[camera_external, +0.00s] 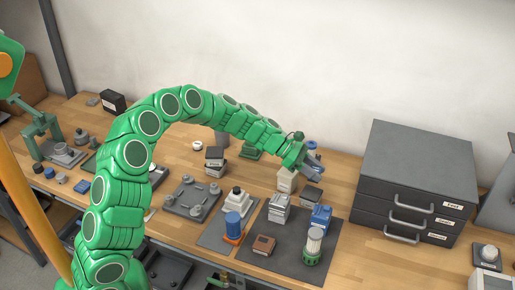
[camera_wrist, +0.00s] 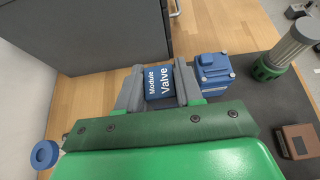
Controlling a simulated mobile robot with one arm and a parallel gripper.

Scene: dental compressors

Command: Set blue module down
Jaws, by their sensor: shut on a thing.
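The blue module (camera_wrist: 160,82), labelled "Module Valve", sits between the two grey fingers of my gripper (camera_wrist: 159,88) in the wrist view. My gripper is shut on it. In the external view my gripper (camera_external: 313,166) is over the back of the workbench, left of the grey drawer cabinet; the held module is too small there to make out clearly. A second blue block (camera_external: 321,216) stands on the dark mat (camera_external: 285,252). It also shows in the wrist view (camera_wrist: 208,70), just right of the fingers. I cannot tell how high the held module is above the surface.
The drawer cabinet (camera_external: 420,178) stands close on the right. The mat carries a green-based cylinder (camera_external: 313,246), a brown block (camera_external: 264,245) and a silver-grey unit (camera_external: 278,208). A blue-and-orange cylinder (camera_external: 233,226) stands left of them. Bare wood (camera_external: 360,252) lies right of the mat.

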